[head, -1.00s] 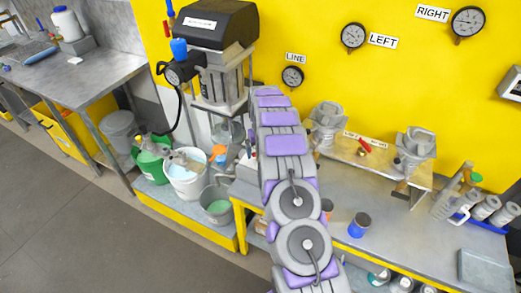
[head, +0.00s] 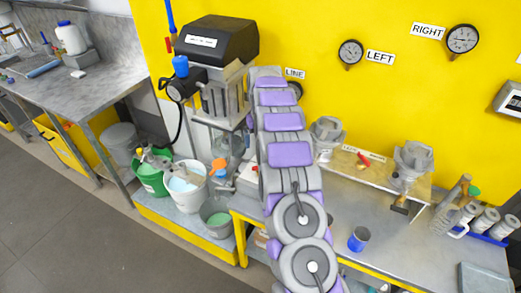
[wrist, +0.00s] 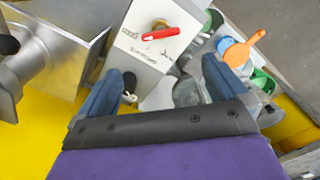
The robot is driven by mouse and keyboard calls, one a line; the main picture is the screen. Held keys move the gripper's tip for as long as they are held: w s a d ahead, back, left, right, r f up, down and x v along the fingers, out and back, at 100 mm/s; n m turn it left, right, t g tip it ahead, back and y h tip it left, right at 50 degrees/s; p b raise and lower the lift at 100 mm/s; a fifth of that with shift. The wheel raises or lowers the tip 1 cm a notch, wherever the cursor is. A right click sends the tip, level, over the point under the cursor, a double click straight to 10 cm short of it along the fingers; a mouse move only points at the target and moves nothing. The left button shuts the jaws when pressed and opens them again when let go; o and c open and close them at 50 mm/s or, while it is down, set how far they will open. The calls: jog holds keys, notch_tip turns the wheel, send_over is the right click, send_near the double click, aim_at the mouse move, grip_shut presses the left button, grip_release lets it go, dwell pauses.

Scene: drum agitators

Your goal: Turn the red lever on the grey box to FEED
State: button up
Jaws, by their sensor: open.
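In the wrist view a light grey box (wrist: 150,48) lies ahead of my gripper (wrist: 162,68). A red lever (wrist: 160,34) is mounted on its face by a brass-coloured pivot and lies nearly level in the picture, its free end to the right. Small dark labels are on the face, too small to read, so I cannot tell which one is FEED. My gripper is open and empty, its two blue-grey fingers spread below the lever and apart from it. In the head view my arm hides my gripper and most of that box.
A metal hopper-like part (wrist: 50,55) is left of the box in the wrist view. An orange scoop (wrist: 243,47) and containers are on the right. In the head view another red lever (head: 364,159) is on the shelf between two clamped units. Buckets (head: 188,186) stand left of my arm.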

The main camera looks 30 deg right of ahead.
notch_tip(320, 180, up, 4)
jog(key=shift+f, duration=0.1)
dwell(0.5)
jog(key=s+a+r+n, duration=0.1)
jog(key=s+a+r, duration=0.55)
jog(key=s, duration=0.35)
jog(key=s+a+r, duration=0.5)
jog(key=s+a, duration=0.3)
jog(key=s, duration=0.2)
jog(key=s+a+f+g+b, duration=0.1)
jog(key=s+a, duration=0.1)
jog(key=s, duration=1.3)
jog(key=s+a+f+b, duration=0.1)
jog(key=s+a+f, duration=0.1)
jog(key=s, duration=1.3)
jog(key=shift+s+a+f+n+g, duration=0.3)
jog(key=shift+a+g, duration=0.1)
jog(key=shift+a, duration=0.4)
